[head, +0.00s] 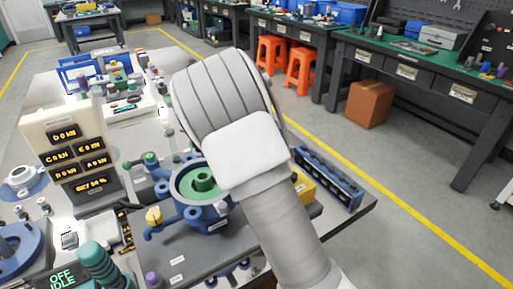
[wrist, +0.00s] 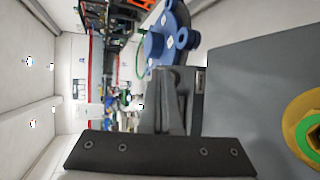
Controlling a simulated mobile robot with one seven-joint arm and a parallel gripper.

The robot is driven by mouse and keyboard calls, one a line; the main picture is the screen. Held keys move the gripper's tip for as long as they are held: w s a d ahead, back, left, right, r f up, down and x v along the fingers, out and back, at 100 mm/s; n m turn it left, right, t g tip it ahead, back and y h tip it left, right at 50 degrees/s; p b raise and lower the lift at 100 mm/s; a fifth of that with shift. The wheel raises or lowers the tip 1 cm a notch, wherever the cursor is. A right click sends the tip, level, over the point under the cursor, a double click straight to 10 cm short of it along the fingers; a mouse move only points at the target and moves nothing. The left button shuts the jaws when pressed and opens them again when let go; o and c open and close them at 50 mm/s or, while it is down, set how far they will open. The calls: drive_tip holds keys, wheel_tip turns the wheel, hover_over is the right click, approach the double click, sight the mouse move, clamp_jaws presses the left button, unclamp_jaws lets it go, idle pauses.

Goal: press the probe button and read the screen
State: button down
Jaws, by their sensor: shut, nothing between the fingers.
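A small dark screen (head: 62,278) at the bottom left of the head view shows green text reading "OFF" and "IDLE". A yellow part with a green round centre (wrist: 308,132), perhaps the probe button, is cut by the right edge of the wrist view. My gripper (wrist: 180,76) is shut and empty, to the left of that part and apart from it. In the head view my arm hides the gripper.
A blue fixture with a green core (head: 205,185) stands left of my arm. A yellow box (head: 303,185) and a blue rack (head: 330,180) lie right of it by the table edge. A blue flanged part (wrist: 168,40) shows beyond my fingers.

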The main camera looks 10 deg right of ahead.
idle(0.4)
drive_tip(key=shift+s+d+r+p, duration=0.15)
drive_tip(key=shift+s+r+p, duration=0.25)
drive_tip(key=shift+s+r, duration=0.15)
drive_tip(key=shift+s+d+r+p, duration=0.35)
drive_tip(key=shift+s+r+p, duration=0.4)
drive_tip(key=shift+r, duration=0.2)
drive_tip(key=shift+s+d+r+p, duration=0.3)
drive_tip(key=shift+s+r+p, duration=0.4)
drive_tip(key=shift+r, duration=0.2)
